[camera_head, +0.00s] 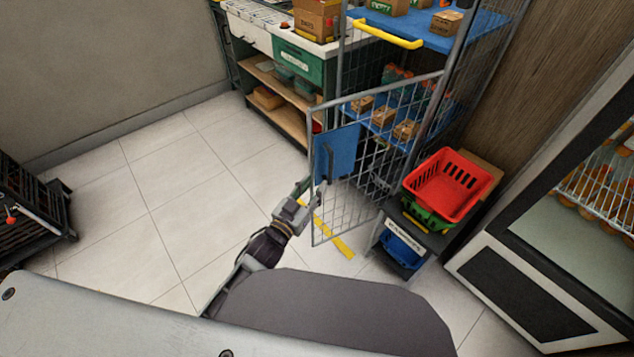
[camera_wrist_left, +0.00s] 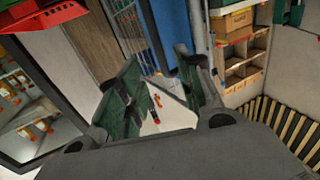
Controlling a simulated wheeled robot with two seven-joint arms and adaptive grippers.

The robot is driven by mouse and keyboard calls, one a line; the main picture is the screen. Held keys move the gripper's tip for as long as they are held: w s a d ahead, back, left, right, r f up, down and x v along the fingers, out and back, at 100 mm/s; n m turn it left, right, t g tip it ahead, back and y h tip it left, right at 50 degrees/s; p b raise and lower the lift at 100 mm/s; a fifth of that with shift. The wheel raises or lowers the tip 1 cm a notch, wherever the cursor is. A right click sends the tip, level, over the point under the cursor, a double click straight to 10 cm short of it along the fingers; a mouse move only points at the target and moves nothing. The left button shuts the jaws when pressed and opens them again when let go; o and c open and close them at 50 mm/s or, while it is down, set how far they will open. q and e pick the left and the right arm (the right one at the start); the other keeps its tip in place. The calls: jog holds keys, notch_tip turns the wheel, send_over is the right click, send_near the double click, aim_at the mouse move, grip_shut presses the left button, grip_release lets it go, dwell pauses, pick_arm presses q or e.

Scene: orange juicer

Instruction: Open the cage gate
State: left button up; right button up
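The cage gate (camera_head: 352,205) is a grey wire-mesh panel with a blue plate (camera_head: 340,150) and a dark handle on it. In the head view it stands swung out at an angle from the cage trolley (camera_head: 455,40), and the cage front is partly uncovered. My left gripper (camera_head: 311,190) is at the gate's free edge, below the blue plate. In the left wrist view its green-padded fingers (camera_wrist_left: 163,92) are spread apart. The grey gate post (camera_wrist_left: 198,35) and blue plate (camera_wrist_left: 178,25) show by the right finger; contact is unclear. My right gripper is not in view.
A red basket (camera_head: 450,182) sits on a stand right of the gate. A glass-fronted cabinet (camera_head: 530,290) is at the right, a counter with a green drawer (camera_head: 297,62) behind. A black crate (camera_head: 30,215) is at far left. The tiled floor (camera_head: 175,190) left of the gate is clear.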

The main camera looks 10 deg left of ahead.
pick_arm(q)
jog(key=shift+s+a, duration=0.25)
jog(key=shift+s, duration=0.4)
